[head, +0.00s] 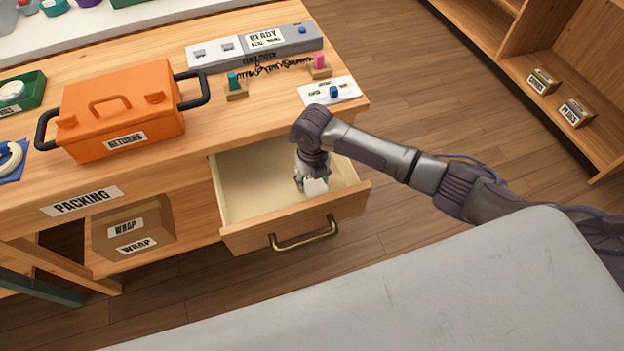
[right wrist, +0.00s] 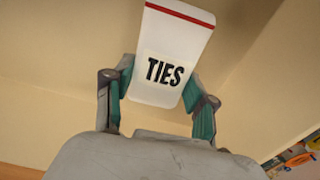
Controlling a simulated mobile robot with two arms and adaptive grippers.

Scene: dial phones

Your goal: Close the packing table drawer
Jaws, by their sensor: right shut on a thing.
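The packing table (head: 30,225) has its wooden drawer (head: 345,207) pulled open, with a brass handle (head: 305,238) on its front. My right gripper (head: 311,178) reaches down into the open drawer from above. It is shut on a white packet (head: 317,187) with a red stripe and the label TIES. In the right wrist view the packet (right wrist: 172,50) sits between the two teal-padded fingers, with the pale drawer inside behind it. Whether the packet touches the drawer floor I cannot tell. The rest of the drawer shown is empty. My left gripper is not in view.
An orange RETURNS box (head: 125,110), a READY panel (head: 255,43) and pegs stand on the tabletop. A WRAP carton (head: 165,215) is on the shelf left of the drawer. Open floor lies right of the table, before a wooden shelf (head: 530,45).

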